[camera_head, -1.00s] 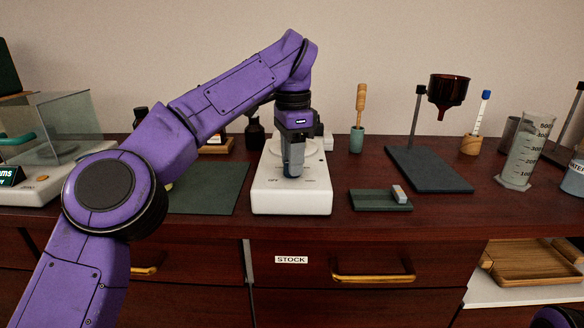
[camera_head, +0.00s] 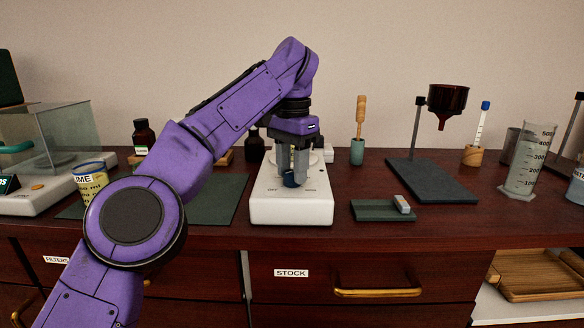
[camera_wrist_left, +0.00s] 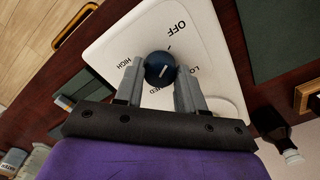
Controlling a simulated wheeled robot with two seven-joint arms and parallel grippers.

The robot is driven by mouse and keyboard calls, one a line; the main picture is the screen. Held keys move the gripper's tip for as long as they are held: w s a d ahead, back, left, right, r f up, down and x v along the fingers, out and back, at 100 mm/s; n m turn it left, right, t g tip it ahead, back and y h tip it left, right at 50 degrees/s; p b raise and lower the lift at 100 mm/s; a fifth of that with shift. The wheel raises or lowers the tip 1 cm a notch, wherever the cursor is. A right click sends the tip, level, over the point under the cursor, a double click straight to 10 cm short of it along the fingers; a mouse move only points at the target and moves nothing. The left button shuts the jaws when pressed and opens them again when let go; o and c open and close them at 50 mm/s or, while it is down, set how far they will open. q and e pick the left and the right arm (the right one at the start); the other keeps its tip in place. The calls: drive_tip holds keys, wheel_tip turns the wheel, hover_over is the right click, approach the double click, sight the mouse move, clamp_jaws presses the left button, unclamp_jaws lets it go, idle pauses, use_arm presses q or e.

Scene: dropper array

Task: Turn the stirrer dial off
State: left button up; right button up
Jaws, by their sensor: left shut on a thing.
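The stirrer (camera_head: 290,211) is a white box on the bench, with a pale round plate behind its dial. Its dark blue dial (camera_head: 291,180) stands on the front part of the top. In the left wrist view the dial (camera_wrist_left: 160,68) is ringed by OFF, HIGH, MED and LOW labels. A short white line on it lies slanted; I cannot tell which end points. My left gripper (camera_head: 292,177) reaches down from above and is shut on the dial, with one finger on each side (camera_wrist_left: 159,84). My right gripper is not in view.
A dark green mat (camera_head: 218,200) lies left of the stirrer. A small green tray (camera_head: 378,211) with a light block and a dark stand base (camera_head: 432,182) are to the right. A brown bottle (camera_head: 143,135) and a labelled beaker (camera_head: 90,178) stand at left. A drawer handle (camera_head: 378,292) is below.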

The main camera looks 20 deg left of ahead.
use_arm(q)
drive_tip(key=o, duration=1)
drive_tip(key=shift+d, duration=0.1)
drive_tip(key=shift+o, duration=0.2)
wheel_tip(320, 180, up, 11)
drive_tip(key=p, duration=0.9)
drive_tip(key=shift+f+p, duration=0.2)
drive_tip(key=shift+p, duration=0.15)
drive_tip(key=shift+f, duration=0.1)
